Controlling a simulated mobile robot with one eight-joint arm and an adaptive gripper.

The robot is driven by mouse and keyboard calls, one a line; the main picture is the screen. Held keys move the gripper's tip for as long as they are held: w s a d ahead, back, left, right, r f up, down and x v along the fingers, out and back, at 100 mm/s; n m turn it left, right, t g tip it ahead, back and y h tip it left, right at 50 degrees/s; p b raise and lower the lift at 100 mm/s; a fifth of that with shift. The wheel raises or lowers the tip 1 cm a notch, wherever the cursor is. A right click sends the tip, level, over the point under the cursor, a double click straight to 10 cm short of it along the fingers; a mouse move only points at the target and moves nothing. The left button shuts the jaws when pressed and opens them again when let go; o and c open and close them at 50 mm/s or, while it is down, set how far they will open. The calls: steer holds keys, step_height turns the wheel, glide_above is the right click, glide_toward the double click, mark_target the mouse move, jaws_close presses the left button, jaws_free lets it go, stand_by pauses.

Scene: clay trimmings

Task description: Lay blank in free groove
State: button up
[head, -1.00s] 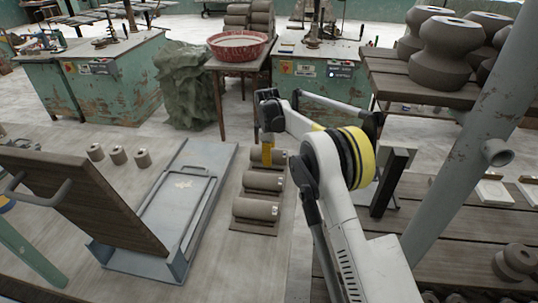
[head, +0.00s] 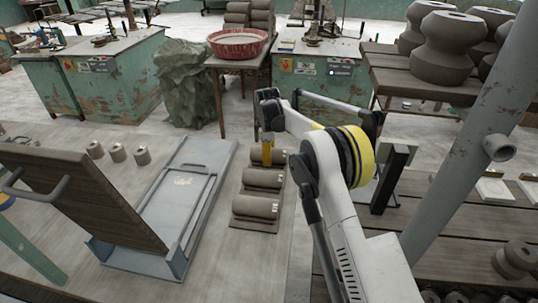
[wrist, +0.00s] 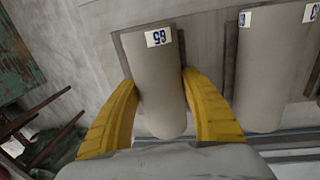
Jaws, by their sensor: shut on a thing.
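A second labelled blank (wrist: 261,80) lies to the right on a similar dark support. In the head view the middle blank (head: 262,179) and nearest blank (head: 255,207) lie on dark supports. No empty groove is clearly visible.
A blue-grey metal frame (head: 178,262) with a tilted wooden board (head: 95,200) stands left of the blanks. Several small clay cylinders (head: 118,152) stand behind it. A red basin (head: 237,44) is on a side table. A pale post (head: 465,140) rises at right.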

steer(key=o, duration=1.5)
steer(key=shift+c, duration=0.2)
steer(key=shift+r, duration=0.1)
steer(key=r, duration=0.4)
steer(key=s+r, duration=0.1)
steer(key=r, duration=0.6)
steer(key=shift+s+a+r, duration=0.15)
steer(key=shift+s+r, duration=0.15)
steer(key=shift+r, duration=0.1)
